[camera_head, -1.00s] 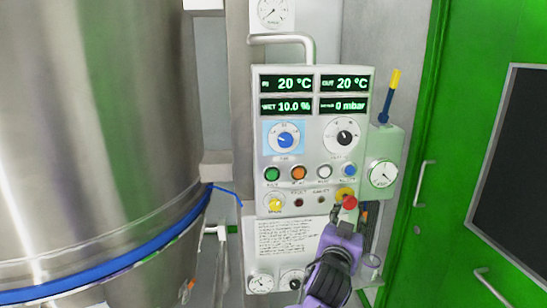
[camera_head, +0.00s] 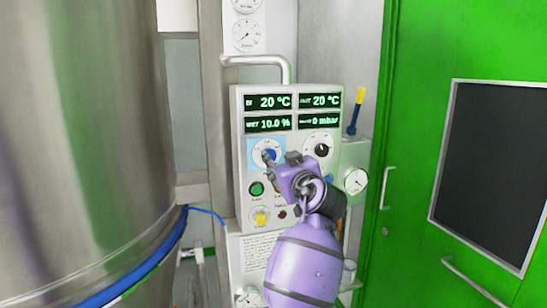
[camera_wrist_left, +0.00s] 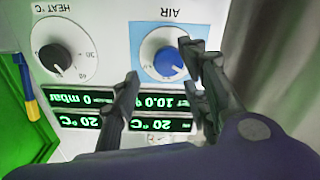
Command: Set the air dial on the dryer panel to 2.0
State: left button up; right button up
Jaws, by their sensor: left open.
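The air dial (camera_wrist_left: 146,42) is a white scale on a light blue square with a blue knob (camera_wrist_left: 170,62); the wrist view shows it upside down. The knob's pale mark points to the lower right there; the setting is too small to read. In the head view the blue knob (camera_head: 270,154) is partly covered by my left gripper (camera_head: 279,160). That gripper is open, and in the wrist view its fingers (camera_wrist_left: 160,66) stand on either side of the knob. I cannot tell whether they touch it. My right gripper is not in view.
The heat dial (camera_wrist_left: 55,58) with a black knob is beside the air dial. Lit displays (camera_head: 268,102) are above, and a green button (camera_head: 257,189) and yellow knob (camera_head: 261,217) below. A steel vessel (camera_head: 80,130) stands left, a green door (camera_head: 420,60) right.

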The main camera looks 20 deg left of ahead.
aim_at(272, 154)
pick_arm(q)
jog(key=x, duration=0.4)
jog(key=shift+s+a+r, duration=0.2)
jog(key=shift+s+a, duration=0.05)
jog(key=shift+a, duration=0.05)
jog(key=shift+w+f, duration=0.1)
jog(key=shift+w, duration=0.25)
jog(key=shift+a, duration=0.1)
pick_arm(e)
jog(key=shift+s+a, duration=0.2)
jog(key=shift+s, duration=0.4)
pick_arm(q)
jog(key=shift+c, duration=0.5)
jog(key=c, duration=0.9)
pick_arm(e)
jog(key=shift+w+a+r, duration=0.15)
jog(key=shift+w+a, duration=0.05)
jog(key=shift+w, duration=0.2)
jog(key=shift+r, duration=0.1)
